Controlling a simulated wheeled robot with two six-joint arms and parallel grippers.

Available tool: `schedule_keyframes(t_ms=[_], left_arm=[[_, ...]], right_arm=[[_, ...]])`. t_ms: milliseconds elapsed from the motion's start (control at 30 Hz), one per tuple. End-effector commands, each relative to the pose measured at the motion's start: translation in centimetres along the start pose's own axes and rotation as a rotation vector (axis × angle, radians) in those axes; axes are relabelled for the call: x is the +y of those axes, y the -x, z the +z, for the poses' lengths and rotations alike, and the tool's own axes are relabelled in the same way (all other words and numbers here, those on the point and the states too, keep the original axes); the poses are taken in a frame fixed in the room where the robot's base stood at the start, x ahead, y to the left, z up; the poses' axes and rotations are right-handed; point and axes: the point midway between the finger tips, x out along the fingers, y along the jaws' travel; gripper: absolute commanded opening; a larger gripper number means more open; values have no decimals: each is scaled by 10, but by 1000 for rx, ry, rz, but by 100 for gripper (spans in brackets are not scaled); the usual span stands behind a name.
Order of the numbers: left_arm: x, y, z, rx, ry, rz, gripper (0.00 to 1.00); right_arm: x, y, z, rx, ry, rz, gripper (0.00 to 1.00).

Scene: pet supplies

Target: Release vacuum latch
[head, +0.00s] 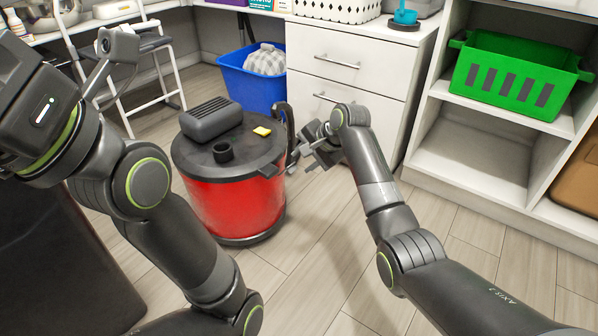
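The vacuum (232,190) is a red canister with a dark lid, standing upright on the floor in the middle of the head view. Its lid carries a grey motor housing, a round port and a small yellow piece (262,131). A dark upright part (288,128) and a dark tab (270,171) show at the lid's right side; I cannot tell which part is the latch. My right gripper (308,160) is at the vacuum's right side, near the lid rim; its fingers are small and partly hidden, so contact is unclear. My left gripper (100,75) is raised at upper left, away from the vacuum.
A blue bin (250,85) stands behind the vacuum, beside a white drawer cabinet (350,75). A white shelf at right holds a green basket (515,80). A stool (150,50) stands at back left. Floor is clear in front and to the right.

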Motion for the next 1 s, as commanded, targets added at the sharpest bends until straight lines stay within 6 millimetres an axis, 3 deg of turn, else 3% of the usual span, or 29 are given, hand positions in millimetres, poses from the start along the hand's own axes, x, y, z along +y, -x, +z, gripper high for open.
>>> schedule_keyframes(t_ms=[100,300,700,1000], left_arm=[[-2,13,-5,-7,7,-14,0],[-3,20,-8,-14,13,-29,0],[-3,20,-7,-19,17,-35,0],[-2,19,-8,-15,19,-34,0]], right_arm=[[2,-19,0,-1,1,1,38],[1,-33,0,0,0,1,38],[0,-36,0,1,0,0,38],[0,-36,0,1,0,0,0]])
